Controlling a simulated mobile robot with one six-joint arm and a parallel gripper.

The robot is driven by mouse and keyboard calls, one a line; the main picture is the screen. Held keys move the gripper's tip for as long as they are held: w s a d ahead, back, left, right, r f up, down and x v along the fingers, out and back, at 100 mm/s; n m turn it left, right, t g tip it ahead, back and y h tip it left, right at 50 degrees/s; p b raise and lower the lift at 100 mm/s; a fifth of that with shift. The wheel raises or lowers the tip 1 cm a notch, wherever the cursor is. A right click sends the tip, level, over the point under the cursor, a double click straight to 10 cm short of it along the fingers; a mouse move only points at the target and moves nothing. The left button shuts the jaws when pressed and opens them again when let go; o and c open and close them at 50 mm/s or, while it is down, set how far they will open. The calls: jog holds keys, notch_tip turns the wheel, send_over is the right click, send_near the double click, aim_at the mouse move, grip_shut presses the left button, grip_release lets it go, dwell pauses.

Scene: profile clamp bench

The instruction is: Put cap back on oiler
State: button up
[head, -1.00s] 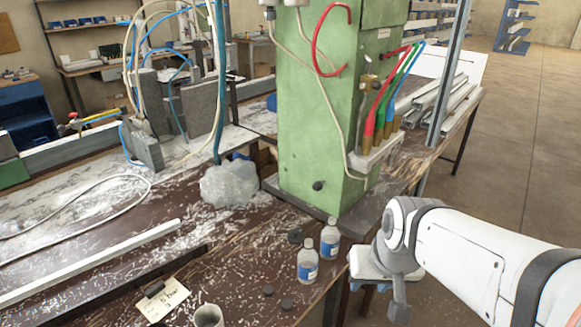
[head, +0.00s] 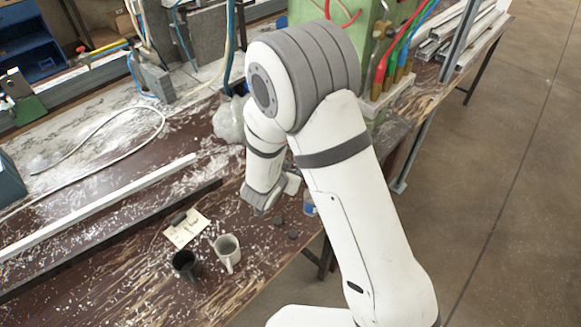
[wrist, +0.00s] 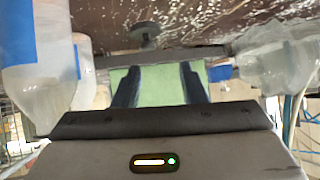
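A clear bottle with a blue label (head: 309,206) shows partly behind my arm in the head view. In the wrist view, which looks upside down, a near bottle (wrist: 35,70) and a second one (wrist: 84,62) fill the left side. Which one is the oiler I cannot tell. Two dark round caps lie on the bench, one (head: 279,222) beside the other (head: 293,235). A dark round piece (wrist: 145,34) is on the bench beyond my fingers in the wrist view. My gripper (wrist: 158,84) is low over the bench beside the bottles, fingers apart with nothing seen between them.
A white mug (head: 227,252) and a black cup (head: 186,264) stand near the bench's front edge, by a note (head: 187,231) with a dark object on it. A crumpled clear bag (head: 229,122) lies behind my gripper. The green machine (head: 385,30) stands behind my arm.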

jog(key=shift+s+f+t+h, duration=0.3)
jog(key=shift+s+f+h, duration=0.15)
jog(key=shift+h, duration=0.35)
jog(key=shift+d+f, duration=0.2)
jog(key=shift+b+x, duration=2)
jog(key=shift+x, duration=2.8)
jog(key=shift+d, duration=0.1)
grip_shut()
jog(key=shift+r, duration=0.1)
jog(key=shift+r+p, duration=2.35)
jog(key=shift+r, duration=0.65)
